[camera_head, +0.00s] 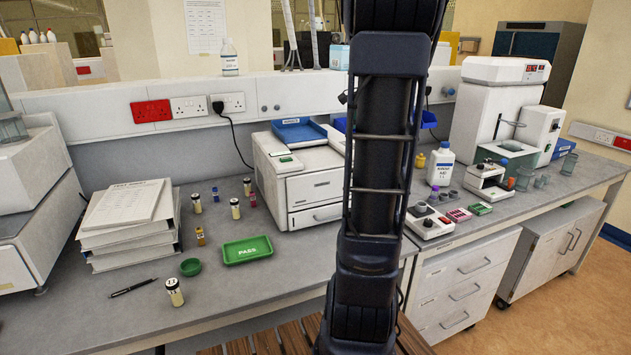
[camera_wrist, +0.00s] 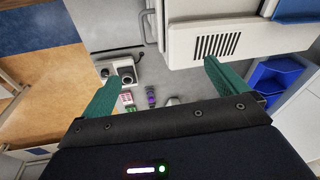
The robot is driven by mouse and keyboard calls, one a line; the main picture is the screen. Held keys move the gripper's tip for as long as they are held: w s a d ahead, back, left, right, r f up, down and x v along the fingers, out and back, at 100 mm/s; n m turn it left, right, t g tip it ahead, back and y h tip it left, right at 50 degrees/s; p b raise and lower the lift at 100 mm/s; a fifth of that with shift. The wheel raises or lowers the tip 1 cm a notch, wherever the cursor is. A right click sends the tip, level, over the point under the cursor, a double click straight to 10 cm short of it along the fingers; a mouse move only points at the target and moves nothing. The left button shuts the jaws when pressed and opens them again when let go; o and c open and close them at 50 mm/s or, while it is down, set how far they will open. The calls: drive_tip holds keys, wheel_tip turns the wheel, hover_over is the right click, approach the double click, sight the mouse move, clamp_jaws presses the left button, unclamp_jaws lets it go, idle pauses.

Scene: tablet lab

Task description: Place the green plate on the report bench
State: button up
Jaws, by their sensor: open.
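A small green plate (camera_head: 480,208) lies on the right part of the bench (camera_head: 540,215), beside pink-red plates (camera_head: 458,214). In the wrist view, a small green plate (camera_wrist: 130,109) shows by a pink one (camera_wrist: 127,97). A larger green tray marked PASS (camera_head: 247,250) lies on the left bench part (camera_head: 110,325), near a stack of report binders (camera_head: 130,232). My gripper (camera_wrist: 163,68) is open and empty, its green fingers wide apart above the bench. My arm covers the middle of the head view, and my gripper is not visible there.
A white drawer-fronted instrument (camera_head: 315,190) stands mid-bench, left of my arm. Small vials, a pen (camera_head: 133,287) and a green lid (camera_head: 190,267) lie around the PASS tray. A small grey device (camera_head: 430,222), a white bottle (camera_head: 440,165) and a tall white machine (camera_head: 495,105) crowd the right.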

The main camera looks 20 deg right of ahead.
drive_tip(key=s+a+n+t, duration=0.1)
drive_tip(key=s+a+n, duration=0.3)
drive_tip(key=a, duration=0.4)
drive_tip(key=s+a+n, duration=0.4)
drive_tip(key=s+a, duration=0.1)
drive_tip(key=a, duration=0.3)
drive_tip(key=s+a+f+n+t+y, duration=0.1)
drive_tip(key=s+a+f+n, duration=0.4)
drive_tip(key=s+a+n, duration=0.3)
drive_tip(key=s+a, duration=0.2)
drive_tip(key=s, duration=0.1)
idle(5.3)
